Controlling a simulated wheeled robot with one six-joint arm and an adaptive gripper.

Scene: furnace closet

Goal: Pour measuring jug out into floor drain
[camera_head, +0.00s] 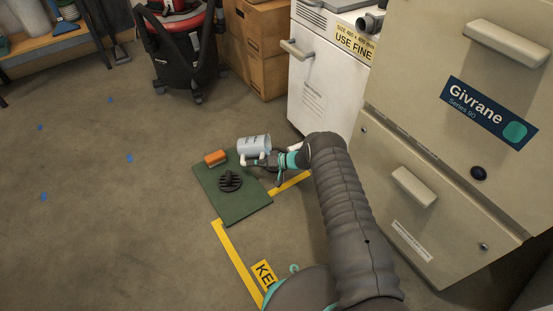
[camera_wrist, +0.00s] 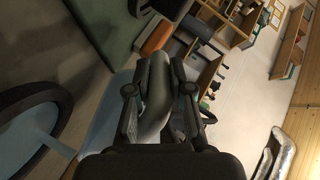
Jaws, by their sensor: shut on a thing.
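The measuring jug (camera_head: 253,146) is pale grey-blue with small dark marks. It appears tipped well over, near the far right edge of a green mat (camera_head: 251,205). My gripper (camera_head: 263,161) is shut on its handle. In the wrist view, my gripper (camera_wrist: 158,92) closes on the grey handle, and the jug's pale blue body (camera_wrist: 98,125) fills the lower left. The floor drain (camera_head: 230,181) is a dark round grate on the mat, in front of and left of the jug. I cannot tell whether anything is flowing out.
An orange block (camera_head: 215,157) lies on the mat just left of the jug. A white cabinet (camera_head: 325,85) and a beige furnace (camera_head: 430,160) stand close on the right. A red and black vacuum (camera_head: 185,45) and cardboard boxes (camera_head: 256,45) are behind. The left floor is mostly clear.

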